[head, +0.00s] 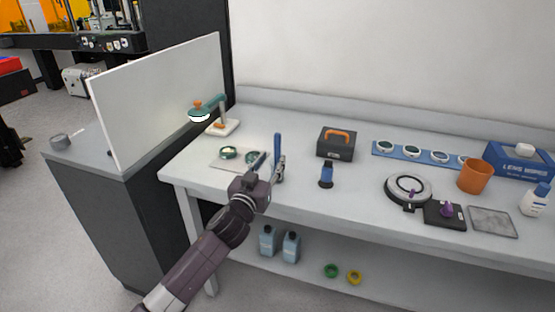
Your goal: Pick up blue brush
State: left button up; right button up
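A slim blue upright piece (278,145), which looks like the handle of the blue brush, stands near the front left of the white table. My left gripper (269,168) reaches in from the lower left, with its fingers apart. The blue piece overlaps the right-hand finger in the head view, and its lower end is hidden there. I cannot tell whether they touch. My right gripper is not in view.
A short blue item with a dark base (326,176) stands to the right. Behind are a dark box with an orange handle (337,145) and a blue strip of lenses (412,153). Small green-rimmed dishes (229,153) lie to the left. An orange cup (475,177) stands further right.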

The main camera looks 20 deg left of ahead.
aim_at(276, 154)
pick_arm(q)
jog(key=shift+w+d+f, duration=0.1)
jog(key=shift+w+f, duration=0.05)
jog(key=shift+w, duration=1.25)
jog(key=shift+w+d+f, duration=0.1)
jog(key=shift+w, duration=1.25)
jog(key=shift+c, duration=0.6)
grip_shut()
jog(key=shift+r, duration=0.1)
jog(key=shift+r+p, duration=0.35)
jog(key=shift+r, duration=0.25)
notch_tip(276, 154, up, 19)
jog(key=shift+f+p, duration=0.15)
jog(key=shift+p, duration=0.3)
